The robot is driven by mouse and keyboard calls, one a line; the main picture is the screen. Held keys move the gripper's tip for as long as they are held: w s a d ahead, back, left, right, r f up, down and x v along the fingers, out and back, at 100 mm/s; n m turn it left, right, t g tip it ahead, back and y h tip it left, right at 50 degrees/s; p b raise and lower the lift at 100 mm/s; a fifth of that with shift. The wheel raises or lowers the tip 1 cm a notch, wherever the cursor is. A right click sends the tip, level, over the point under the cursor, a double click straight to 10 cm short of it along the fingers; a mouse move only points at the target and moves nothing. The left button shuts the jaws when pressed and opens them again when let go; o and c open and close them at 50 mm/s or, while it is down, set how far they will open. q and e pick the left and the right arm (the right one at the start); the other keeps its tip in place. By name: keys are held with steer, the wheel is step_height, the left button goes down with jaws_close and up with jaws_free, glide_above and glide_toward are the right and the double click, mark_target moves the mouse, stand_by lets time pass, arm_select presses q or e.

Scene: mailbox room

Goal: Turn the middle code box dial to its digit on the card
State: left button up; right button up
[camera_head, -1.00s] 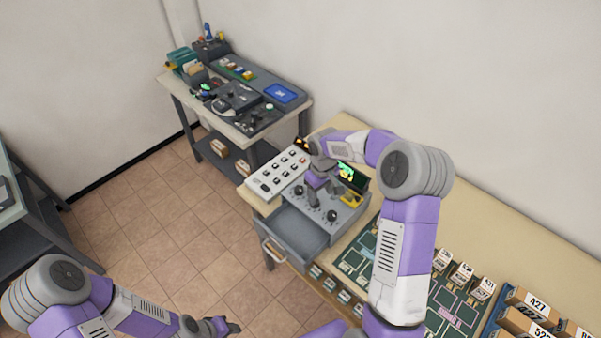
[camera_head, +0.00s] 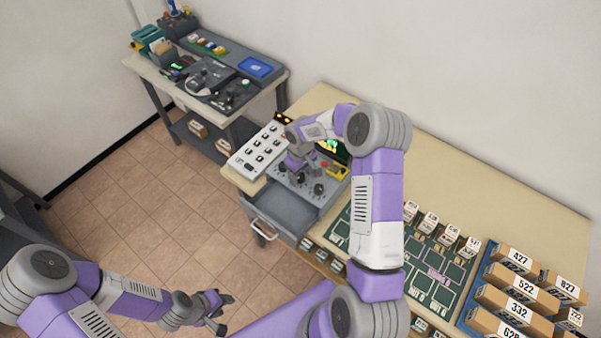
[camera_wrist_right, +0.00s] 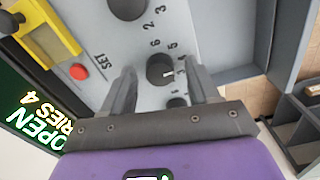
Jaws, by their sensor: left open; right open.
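The code box (camera_head: 330,182) is a grey box with dark round dials on its top and an open drawer (camera_head: 283,210) at its front. In the right wrist view the middle dial (camera_wrist_right: 162,69) is a dark knob with a white pointer mark and digits printed around it. One dial (camera_wrist_right: 128,7) shows at the top edge and another (camera_wrist_right: 177,102) lower, by the gripper. My right gripper (camera_wrist_right: 162,85) is open, its fingers on either side of the middle dial; contact cannot be told. My left gripper (camera_head: 222,308) is open and empty, away from the box. I cannot make out the card.
A red button (camera_wrist_right: 78,71) marked SET, a yellow part (camera_wrist_right: 45,28) and a lit green-text screen (camera_wrist_right: 38,115) are beside the dials. A white button panel (camera_head: 258,150) stands left of the box. Parcels (camera_head: 520,285) lie at the right.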

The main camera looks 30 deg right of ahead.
steer(key=c, duration=1)
steer(key=shift+c, duration=0.2)
